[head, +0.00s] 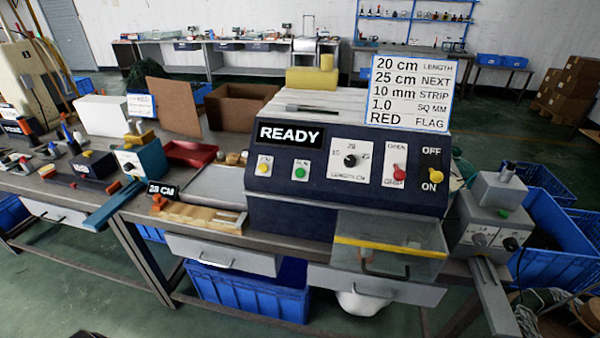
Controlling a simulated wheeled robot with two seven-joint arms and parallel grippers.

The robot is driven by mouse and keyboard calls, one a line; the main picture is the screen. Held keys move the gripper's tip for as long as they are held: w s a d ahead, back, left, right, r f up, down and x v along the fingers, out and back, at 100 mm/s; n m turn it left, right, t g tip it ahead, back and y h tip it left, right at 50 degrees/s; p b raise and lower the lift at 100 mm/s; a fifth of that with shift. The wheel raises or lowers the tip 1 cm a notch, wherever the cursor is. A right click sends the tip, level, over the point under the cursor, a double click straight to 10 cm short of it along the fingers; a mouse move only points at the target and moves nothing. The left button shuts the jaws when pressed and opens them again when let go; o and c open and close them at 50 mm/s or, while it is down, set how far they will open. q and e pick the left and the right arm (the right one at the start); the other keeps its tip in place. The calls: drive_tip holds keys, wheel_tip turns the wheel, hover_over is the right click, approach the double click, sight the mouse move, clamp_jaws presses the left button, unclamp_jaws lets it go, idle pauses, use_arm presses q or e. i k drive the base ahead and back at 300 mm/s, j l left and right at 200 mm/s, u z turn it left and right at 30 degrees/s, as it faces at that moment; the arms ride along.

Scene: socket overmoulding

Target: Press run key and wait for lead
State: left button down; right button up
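The dark blue machine (325,205) stands in the middle of the bench, and its display (290,135) reads READY. The run key appears to be the green button (301,173) on its front panel, in a small white plate; its label is small. A yellow button (264,165) sits left of it. The black length knob (350,160), a red-knobbed grip lever (399,173) in its low position and a yellow-tipped switch (433,186) beside ON are further right. I cannot make out a lead at the machine. Neither of my grippers is in view.
A clear guard (390,262) with a yellow edge fronts the machine. A sign (411,95) stands behind it, reading 20 cm length. A grey device (490,215) stands right.

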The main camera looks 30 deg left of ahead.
sight(300, 172)
drive_tip(key=j+u, duration=0.1)
drive_tip(key=j, duration=0.15)
drive_tip(key=k+j+z, duration=0.1)
drive_tip(key=j, duration=0.2)
drive_tip(key=k+j+z, duration=0.1)
drive_tip(key=j, duration=0.25)
drive_tip(key=k+j, duration=0.15)
drive_tip(key=j, duration=0.15)
drive_tip(key=z, duration=0.05)
